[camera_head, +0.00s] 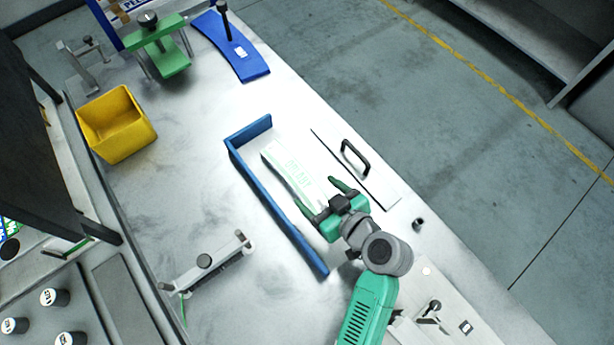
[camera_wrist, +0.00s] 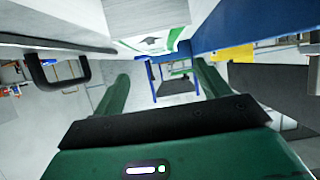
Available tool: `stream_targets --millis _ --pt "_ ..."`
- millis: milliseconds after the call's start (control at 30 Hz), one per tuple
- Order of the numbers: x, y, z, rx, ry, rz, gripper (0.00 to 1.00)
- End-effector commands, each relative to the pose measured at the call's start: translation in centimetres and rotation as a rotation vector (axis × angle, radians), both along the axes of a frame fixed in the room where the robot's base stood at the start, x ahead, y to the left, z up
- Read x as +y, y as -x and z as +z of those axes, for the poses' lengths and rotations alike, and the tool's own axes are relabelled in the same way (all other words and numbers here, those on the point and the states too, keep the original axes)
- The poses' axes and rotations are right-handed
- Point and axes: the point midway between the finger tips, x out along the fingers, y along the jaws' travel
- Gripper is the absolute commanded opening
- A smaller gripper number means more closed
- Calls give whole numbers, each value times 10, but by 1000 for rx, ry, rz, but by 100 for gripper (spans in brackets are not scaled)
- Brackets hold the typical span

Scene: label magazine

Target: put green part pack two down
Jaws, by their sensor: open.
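A white pack with green lettering (camera_head: 290,170) lies on the bench beside the long wall of the blue L-shaped fence (camera_head: 278,214). My gripper (camera_head: 314,191) is at the pack's near end, its fingers apart on either side of it. In the wrist view the open green fingers (camera_wrist: 160,85) frame a white block with a green stripe (camera_wrist: 150,42), with a blue wall (camera_wrist: 235,22) close on the right. I cannot tell whether a finger touches the pack. The lettering is too small to read, so its number is unclear.
A flat plate with a black handle (camera_head: 354,157) lies just right of the pack. A yellow bin (camera_head: 118,128), a green stand (camera_head: 165,56) and a blue plate (camera_head: 235,52) stand farther back. A grey bracket (camera_head: 205,262) is at front left. The bench's left middle is clear.

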Motion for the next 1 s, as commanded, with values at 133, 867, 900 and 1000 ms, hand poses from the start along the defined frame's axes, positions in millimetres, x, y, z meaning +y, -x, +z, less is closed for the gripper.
stream_targets --millis 133,867,900,1000 --pt "-17 23 17 1 -1 -2 75" --pt "-25 -10 110 -100 84 -118 75" --pt "-22 -25 154 -162 102 -180 75" --pt "-8 -43 274 -363 85 -339 75"
